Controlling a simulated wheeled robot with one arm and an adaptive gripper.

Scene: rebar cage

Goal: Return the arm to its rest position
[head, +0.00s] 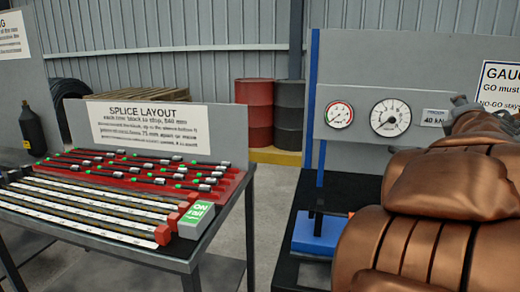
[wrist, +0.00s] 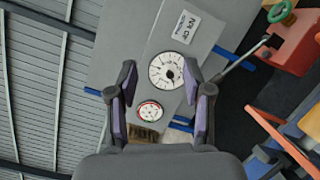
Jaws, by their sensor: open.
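My gripper (wrist: 160,100) is open and empty in the wrist view, its two purple-padded fingers apart. Between and beyond the fingers is a grey gauge panel with a large white dial (wrist: 166,70) and a smaller red-rimmed dial (wrist: 150,111). In the head view my copper-coloured arm fills the right side, in front of the gauge panel (head: 360,118). The gripper's fingertips cannot be made out clearly in the head view.
A splice table (head: 172,255) on the left holds a red rack (head: 228,181) of black bars, white-marked strips and a green-and-white box (head: 197,220). A blue fixture (head: 316,232) stands on a black bench beside my arm. Red (head: 254,110) and dark drums stand behind. Floor shows between the tables.

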